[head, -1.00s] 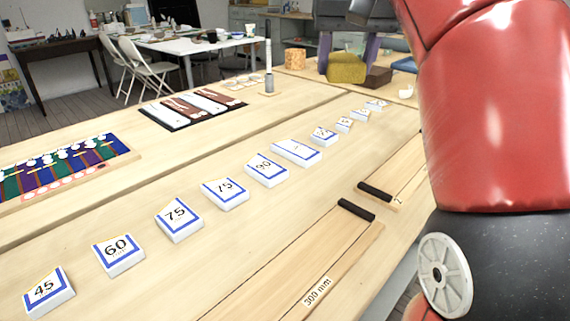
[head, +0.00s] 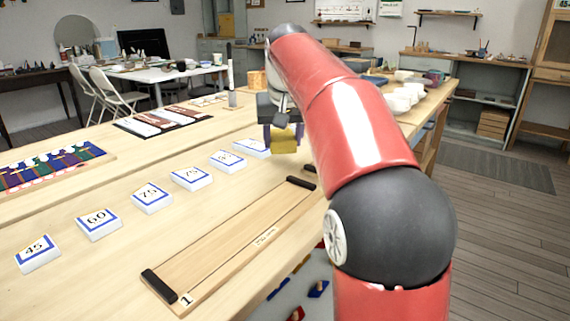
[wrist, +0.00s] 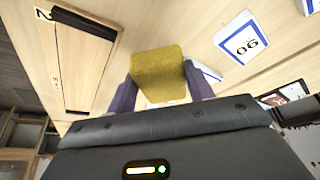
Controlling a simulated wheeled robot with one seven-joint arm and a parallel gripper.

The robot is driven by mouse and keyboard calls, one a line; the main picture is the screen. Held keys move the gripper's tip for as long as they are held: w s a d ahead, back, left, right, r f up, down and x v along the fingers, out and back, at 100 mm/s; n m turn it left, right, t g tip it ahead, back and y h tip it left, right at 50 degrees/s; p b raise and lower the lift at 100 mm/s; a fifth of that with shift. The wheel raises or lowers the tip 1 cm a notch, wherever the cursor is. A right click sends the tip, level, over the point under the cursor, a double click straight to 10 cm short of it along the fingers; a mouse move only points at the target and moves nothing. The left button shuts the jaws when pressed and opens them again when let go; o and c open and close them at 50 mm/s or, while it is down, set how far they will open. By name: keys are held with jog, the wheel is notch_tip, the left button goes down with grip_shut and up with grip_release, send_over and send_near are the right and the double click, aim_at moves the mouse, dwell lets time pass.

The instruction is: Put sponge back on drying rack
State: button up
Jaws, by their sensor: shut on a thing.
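The sponge is a yellow block (head: 285,144) held in my gripper (head: 283,135) over the right part of the workbench in the head view. In the wrist view the sponge (wrist: 158,75) sits between the two purple fingers of my gripper (wrist: 158,88), which are shut on its sides. It appears to be above the bench surface, apart from it. I cannot make out a drying rack for certain in any view.
White numbered blocks (head: 152,197) stand in a row along the bench. A wooden board with black end bars (head: 228,245) lies at the front edge. White bowls (head: 398,101) stand on the bench beyond my arm. Colourful bits (head: 318,289) lie low below the bench edge.

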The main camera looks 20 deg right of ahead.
aim_at(283, 153)
jog(key=shift+f+b, duration=2.05)
jog(key=shift+f, duration=0.15)
jog(key=o, duration=1)
jog(key=shift+c, duration=0.2)
jog(key=shift+r, duration=0.1)
